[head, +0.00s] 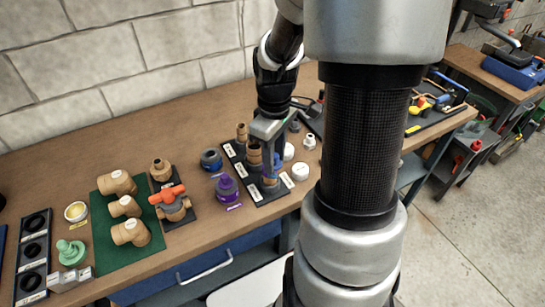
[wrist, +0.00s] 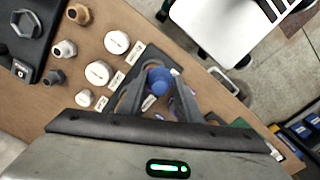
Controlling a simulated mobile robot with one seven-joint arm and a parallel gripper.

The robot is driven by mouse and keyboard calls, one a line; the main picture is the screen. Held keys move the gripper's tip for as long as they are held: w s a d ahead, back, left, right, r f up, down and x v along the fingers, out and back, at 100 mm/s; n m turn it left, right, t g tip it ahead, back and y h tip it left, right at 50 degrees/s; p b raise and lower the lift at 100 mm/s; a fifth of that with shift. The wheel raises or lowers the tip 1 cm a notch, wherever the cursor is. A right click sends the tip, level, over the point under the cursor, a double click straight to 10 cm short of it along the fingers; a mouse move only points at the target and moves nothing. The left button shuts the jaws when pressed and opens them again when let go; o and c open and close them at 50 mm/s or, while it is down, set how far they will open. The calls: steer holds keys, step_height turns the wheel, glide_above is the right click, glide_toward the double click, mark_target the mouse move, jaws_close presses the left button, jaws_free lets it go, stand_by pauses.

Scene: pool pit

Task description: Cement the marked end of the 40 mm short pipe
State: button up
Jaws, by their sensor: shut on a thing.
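My gripper (head: 268,152) is shut on a small blue piece with a rounded top (wrist: 160,82), which looks like an applicator cap. It is low over the front end of the black labelled rack (head: 262,196). Tan pipe pieces (head: 254,155) stand in the rack behind the fingers. The fingers hide part of the rack, and I cannot tell which piece is the 40 mm short pipe or see its marked end. A blue can (head: 211,160) and a purple can (head: 227,188) stand left of the rack.
White round caps (head: 299,172) lie right of the rack. An orange-handled valve (head: 172,203) and a green mat (head: 108,238) with tan fittings lie to the left. A stone wall backs the bench (head: 150,133). Bare bench top lies behind the cans.

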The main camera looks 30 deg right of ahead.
steer(key=shift+w+d, duration=0.15)
steer(key=shift+d, duration=0.7)
steer(key=shift+p, duration=0.3)
steer(key=shift+w+d, duration=0.1)
steer(key=shift+d, duration=0.05)
steer(key=shift+w+d, duration=0.35)
steer(key=shift+w, duration=0.15)
steer(key=shift+w, duration=0.15)
steer(key=shift+w+p, duration=0.4)
steer(key=shift+w, duration=0.5)
steer(key=shift+w, duration=0.1)
